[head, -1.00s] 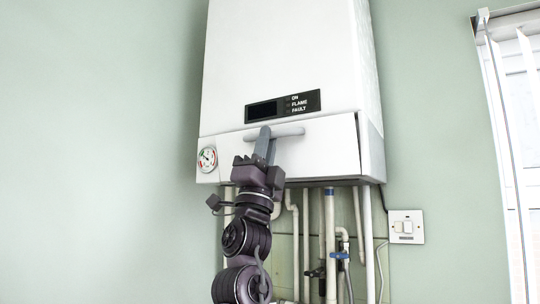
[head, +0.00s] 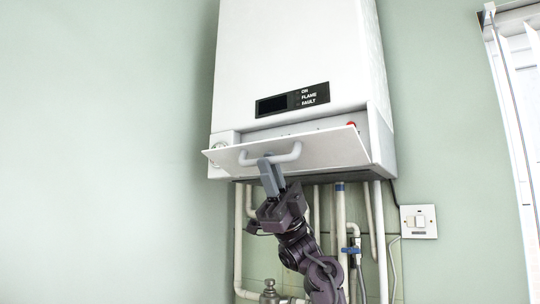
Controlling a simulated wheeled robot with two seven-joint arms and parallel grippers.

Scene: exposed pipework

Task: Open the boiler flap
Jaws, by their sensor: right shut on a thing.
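The white boiler (head: 300,62) hangs on the wall in the head view. Its flap (head: 325,148) is tilted outward and down at the top, with a gap behind its upper edge. A red part (head: 351,124) shows in that gap at the right. The flap's pale handle (head: 290,153) sticks out from its front. My right gripper (head: 269,166) comes up from below and is shut on the handle, left of its middle. The boiler's inside is mostly hidden by the flap. My left gripper is not in view.
A wall switch (head: 418,221) is at the right, beside a window with blinds (head: 510,130). The wall at the left is clear.

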